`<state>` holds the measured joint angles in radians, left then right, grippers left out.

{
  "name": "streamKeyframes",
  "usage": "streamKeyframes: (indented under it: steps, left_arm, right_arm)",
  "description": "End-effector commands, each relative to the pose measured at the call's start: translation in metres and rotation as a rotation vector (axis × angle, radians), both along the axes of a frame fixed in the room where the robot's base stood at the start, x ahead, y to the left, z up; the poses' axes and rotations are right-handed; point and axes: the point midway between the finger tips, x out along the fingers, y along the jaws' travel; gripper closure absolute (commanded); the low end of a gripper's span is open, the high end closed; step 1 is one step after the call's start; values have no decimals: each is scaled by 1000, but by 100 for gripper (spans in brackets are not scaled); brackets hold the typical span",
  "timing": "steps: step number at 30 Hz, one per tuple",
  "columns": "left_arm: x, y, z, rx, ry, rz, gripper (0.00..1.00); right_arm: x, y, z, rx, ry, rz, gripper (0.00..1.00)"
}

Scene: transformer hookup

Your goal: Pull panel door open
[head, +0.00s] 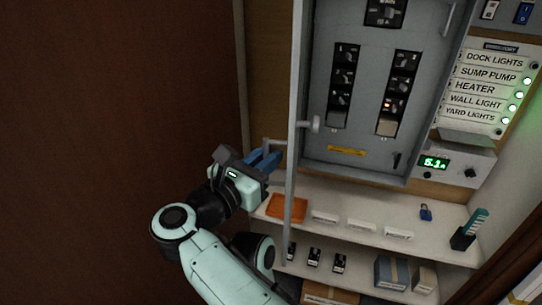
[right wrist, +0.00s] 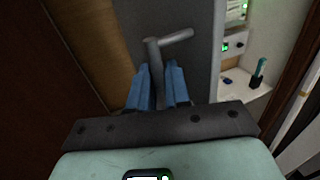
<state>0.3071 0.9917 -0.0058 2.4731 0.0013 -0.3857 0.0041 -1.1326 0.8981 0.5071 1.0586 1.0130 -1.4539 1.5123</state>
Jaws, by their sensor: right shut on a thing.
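The grey panel door (head: 293,185) stands swung out from the grey electrical panel box (head: 362,165) on its left side, seen nearly edge-on in the head view. The breakers inside the box are exposed. My right gripper (head: 268,158) is at the door's left face. Its blue fingers are shut on the grey door handle (right wrist: 155,52), one finger on each side of its stem. The wrist view shows the handle's bent upper end above the fingers and the door face (right wrist: 190,75) behind it. My left gripper is not in view.
A shelf (head: 440,245) below the box holds an orange tray (head: 287,207), white labels, a blue padlock (head: 425,212) and a dark holder (head: 463,238). Boxes (head: 391,271) sit on the lower shelf. A label board (head: 490,88) is right of the box. The brown wall is at left.

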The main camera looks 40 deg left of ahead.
Motion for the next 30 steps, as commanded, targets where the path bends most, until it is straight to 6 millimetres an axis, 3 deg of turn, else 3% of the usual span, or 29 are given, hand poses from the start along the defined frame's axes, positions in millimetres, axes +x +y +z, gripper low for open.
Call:
streamKeyframes:
  steps: [6, 7, 8, 9, 20, 23, 30]
  left_arm:
    - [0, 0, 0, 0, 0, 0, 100]
    - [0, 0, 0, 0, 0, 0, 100]
    - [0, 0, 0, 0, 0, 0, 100]
    - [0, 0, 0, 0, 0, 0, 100]
    - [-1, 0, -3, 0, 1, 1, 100]
    - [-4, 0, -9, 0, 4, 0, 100]
    - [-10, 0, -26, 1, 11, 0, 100]
  right_arm:
    - [2, -2, 2, 4, -5, -3, 100]
    - [2, -2, 2, 4, -5, -3, 79]
    - [2, -2, 3, 4, -5, -3, 70]
    - [2, -2, 2, 4, -5, -3, 67]
    - [-5, -1, 1, 2, -2, 1, 67]
    - [-19, -2, -1, 2, -2, 2, 67]
    - [-72, -9, -1, 2, -3, 3, 67]
